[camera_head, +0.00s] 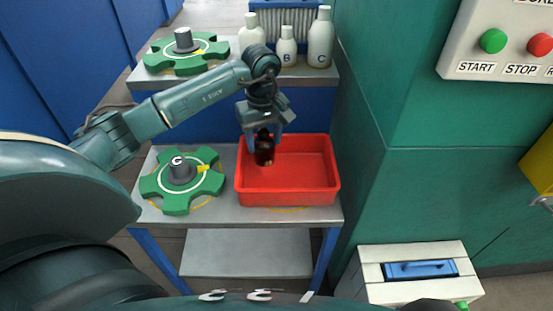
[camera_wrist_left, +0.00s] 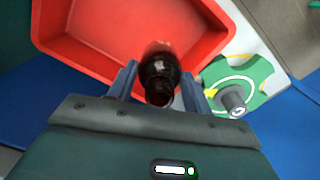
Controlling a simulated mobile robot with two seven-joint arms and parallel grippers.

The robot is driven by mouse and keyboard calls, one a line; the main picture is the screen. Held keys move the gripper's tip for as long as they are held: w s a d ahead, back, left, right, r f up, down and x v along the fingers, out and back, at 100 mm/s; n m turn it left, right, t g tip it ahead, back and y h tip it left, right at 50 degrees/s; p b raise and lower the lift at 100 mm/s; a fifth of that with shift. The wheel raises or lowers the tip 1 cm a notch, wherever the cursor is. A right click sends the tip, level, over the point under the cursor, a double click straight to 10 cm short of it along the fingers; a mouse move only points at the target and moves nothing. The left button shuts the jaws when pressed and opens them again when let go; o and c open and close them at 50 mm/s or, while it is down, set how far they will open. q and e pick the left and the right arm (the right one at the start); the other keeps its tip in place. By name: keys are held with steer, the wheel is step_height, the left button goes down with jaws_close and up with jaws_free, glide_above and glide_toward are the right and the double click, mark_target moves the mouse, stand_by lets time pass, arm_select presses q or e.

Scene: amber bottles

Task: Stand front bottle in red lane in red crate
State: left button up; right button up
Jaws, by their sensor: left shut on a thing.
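My left gripper (camera_head: 264,137) is shut on a dark amber bottle (camera_head: 264,152). The gripper points down at the left part of the red crate (camera_head: 320,193). The bottle hangs below the fingers over or inside the crate; I cannot tell whether it touches the floor. In the left wrist view the bottle (camera_wrist_left: 159,78) sits between the two fingers (camera_wrist_left: 160,85), its dark top towards the camera, with the crate (camera_wrist_left: 50,40) behind it. No other bottle shows in the crate. No right gripper shows.
A green star-shaped wheel marked C (camera_head: 151,187) lies left of the crate on the lower shelf. Another green wheel (camera_head: 160,62) and white bottles (camera_head: 320,45) stand on the upper shelf. A green machine wall (camera_head: 365,150) rises to the right. Most of the crate's right side is clear.

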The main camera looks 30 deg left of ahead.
mark_target(265, 158)
arm_select(q)
steer(key=shift+f, duration=3.3)
steer(key=shift+f, duration=0.1)
steer(key=o, duration=1)
